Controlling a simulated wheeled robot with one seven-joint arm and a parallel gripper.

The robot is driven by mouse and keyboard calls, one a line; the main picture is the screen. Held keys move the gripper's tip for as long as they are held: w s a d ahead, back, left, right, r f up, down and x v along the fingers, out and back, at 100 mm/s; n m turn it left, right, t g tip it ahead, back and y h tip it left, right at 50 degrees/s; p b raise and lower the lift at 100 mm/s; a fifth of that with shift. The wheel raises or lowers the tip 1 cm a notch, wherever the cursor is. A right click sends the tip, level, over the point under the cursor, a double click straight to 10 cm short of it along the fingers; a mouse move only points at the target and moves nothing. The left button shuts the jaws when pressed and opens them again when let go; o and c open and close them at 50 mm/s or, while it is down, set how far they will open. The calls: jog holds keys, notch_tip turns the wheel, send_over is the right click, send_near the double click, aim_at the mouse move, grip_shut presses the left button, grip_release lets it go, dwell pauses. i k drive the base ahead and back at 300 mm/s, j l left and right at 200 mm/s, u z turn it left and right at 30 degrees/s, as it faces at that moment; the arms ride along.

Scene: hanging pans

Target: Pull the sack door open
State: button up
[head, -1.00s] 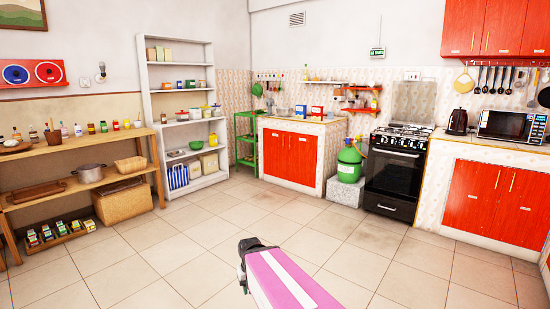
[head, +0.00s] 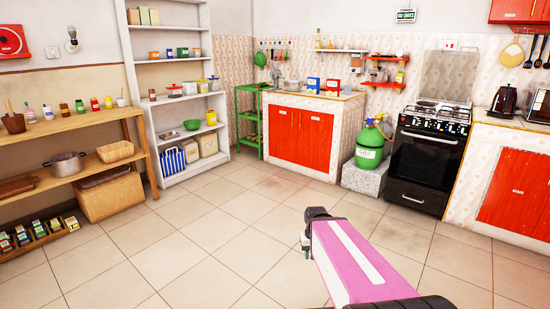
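No door marked as a sack door can be made out. Red double cabinet doors (head: 300,136) under the tiled counter in the middle back are shut. More red cabinet doors (head: 518,195) at the right are shut, with a light bar handle. My arm, pink with a white stripe, reaches in from the lower right. My gripper (head: 306,243) is at its far end, small and dark, above the open floor and well short of the cabinets. Its fingers are too unclear to tell open from shut. Nothing is seen held in it.
A wooden shelf table (head: 90,130) with jars and a pot stands at left. A white shelf unit (head: 143,110) and a green rack (head: 240,120) stand behind. A green gas cylinder (head: 370,148) stands on a block beside the black oven (head: 422,165). The tiled floor (head: 200,235) is clear.

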aim_at(283, 121)
jog(key=i, duration=2.3)
jog(key=i+l, duration=0.1)
jog(key=i, duration=0.4)
jog(key=i+u, duration=0.15)
jog(key=i, duration=0.35)
jog(key=i+l, duration=0.2)
jog(key=i, duration=0.3)
jog(key=i+l+u, duration=0.15)
jog(key=i, duration=0.35)
jog(key=i+l, duration=0.2)
jog(key=i, duration=0.25)
